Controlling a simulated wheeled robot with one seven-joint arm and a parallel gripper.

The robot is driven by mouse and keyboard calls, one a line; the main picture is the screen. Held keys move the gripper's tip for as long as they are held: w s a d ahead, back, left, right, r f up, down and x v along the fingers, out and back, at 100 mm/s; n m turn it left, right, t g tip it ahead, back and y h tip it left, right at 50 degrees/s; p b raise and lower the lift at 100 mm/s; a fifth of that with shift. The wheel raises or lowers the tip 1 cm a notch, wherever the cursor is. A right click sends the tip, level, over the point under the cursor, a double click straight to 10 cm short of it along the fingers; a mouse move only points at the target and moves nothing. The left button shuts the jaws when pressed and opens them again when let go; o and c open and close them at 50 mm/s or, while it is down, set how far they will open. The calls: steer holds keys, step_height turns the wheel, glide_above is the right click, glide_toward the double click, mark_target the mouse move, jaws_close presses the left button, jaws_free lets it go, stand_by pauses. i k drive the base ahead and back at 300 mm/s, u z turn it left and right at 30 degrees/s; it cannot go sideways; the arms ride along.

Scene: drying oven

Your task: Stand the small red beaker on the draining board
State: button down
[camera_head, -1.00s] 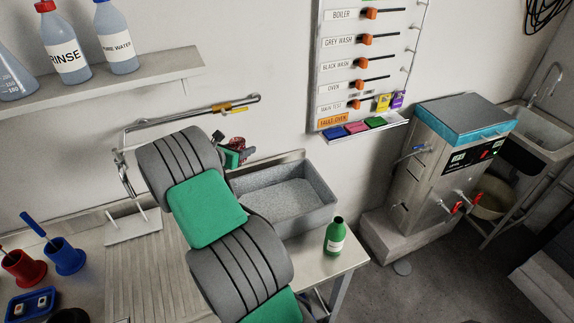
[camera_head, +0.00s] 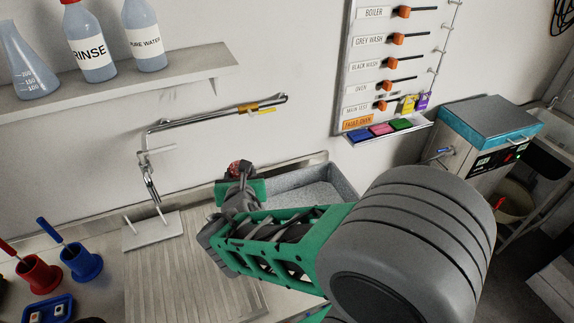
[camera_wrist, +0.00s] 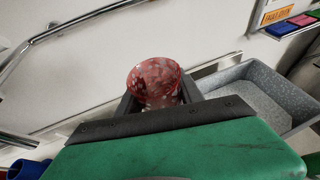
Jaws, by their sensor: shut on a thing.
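The small red beaker (camera_wrist: 154,78) is speckled and reddish, held between the dark fingers of my gripper (camera_wrist: 158,100) in the wrist view. Its lower part is hidden behind the gripper body. In the head view a bit of the red beaker (camera_head: 240,168) shows at the far end of my gripper (camera_head: 238,182), raised near the back wall. The ribbed draining board (camera_head: 180,265) lies in front of and to the left of it, partly covered by my arm.
A grey basin (camera_head: 310,196) stands right of the gripper, partly hidden by my arm. A pipe tap (camera_head: 150,180) rises behind the board. A red pot (camera_head: 38,275) and blue pot (camera_head: 82,262) stand left. A shelf (camera_head: 110,82) with bottles hangs above.

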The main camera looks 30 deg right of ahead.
mark_target(224, 298)
steer(key=z, duration=0.15)
steer(key=k, duration=0.5)
steer(key=u, duration=2.75)
